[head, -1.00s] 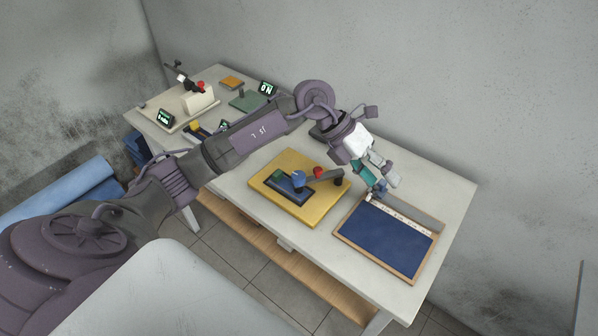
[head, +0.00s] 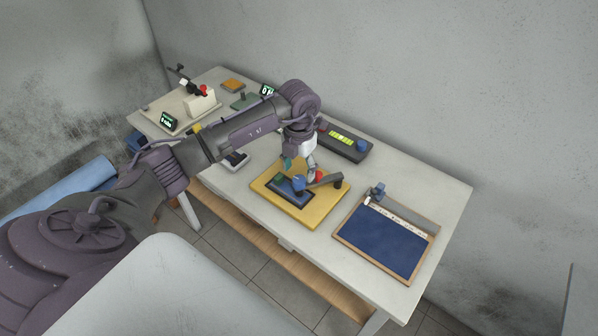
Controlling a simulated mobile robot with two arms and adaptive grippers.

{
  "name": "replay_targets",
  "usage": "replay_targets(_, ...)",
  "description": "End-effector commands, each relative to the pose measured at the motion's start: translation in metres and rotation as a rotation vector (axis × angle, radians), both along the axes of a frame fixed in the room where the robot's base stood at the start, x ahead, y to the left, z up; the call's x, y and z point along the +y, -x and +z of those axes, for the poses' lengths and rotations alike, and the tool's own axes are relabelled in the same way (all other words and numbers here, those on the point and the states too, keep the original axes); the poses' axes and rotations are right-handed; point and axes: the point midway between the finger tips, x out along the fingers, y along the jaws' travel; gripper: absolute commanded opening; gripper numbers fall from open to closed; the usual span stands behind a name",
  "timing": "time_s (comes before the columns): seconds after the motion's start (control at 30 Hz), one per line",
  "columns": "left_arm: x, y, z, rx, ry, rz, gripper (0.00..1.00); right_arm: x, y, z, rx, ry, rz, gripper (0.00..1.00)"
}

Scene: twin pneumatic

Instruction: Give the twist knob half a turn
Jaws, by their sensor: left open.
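A blue knob (head: 298,183) stands on a dark panel on the yellow board (head: 318,219), in the middle of the table. Another blue knob (head: 362,146) sits at the right end of a dark box with a lit display. I cannot tell from the picture alone which one is the twist knob. My left gripper (head: 300,166) is open above the back of the yellow board, pointing down, just behind the nearer blue knob. Its teal and pale fingers are apart; I cannot tell whether they touch the knob. My right gripper is not in view.
A red button (head: 319,175) and a dark lever (head: 326,180) are close beside my fingers. A blue-lined tray (head: 382,240) with a small blue piece (head: 378,190) at its corner lies to the right. A beige fixture (head: 199,105) stands at the back left. The wall borders the table behind.

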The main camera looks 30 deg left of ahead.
Motion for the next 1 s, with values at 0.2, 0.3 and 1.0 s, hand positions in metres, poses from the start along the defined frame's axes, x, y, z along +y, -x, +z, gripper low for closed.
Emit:
replay_targets(0.2, -0.001, 0.001, -0.028, 0.002, 0.001, 0.0, 0.63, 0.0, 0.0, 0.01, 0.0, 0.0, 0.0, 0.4)
replay_targets(0.3, -0.001, 0.0, -0.033, 0.0, 0.001, -0.001, 0.63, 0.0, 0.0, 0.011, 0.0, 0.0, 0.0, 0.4)
replay_targets(1.0, 0.0, 0.0, -0.035, -0.001, 0.001, -0.001, 0.03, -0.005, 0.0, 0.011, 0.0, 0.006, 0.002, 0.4)
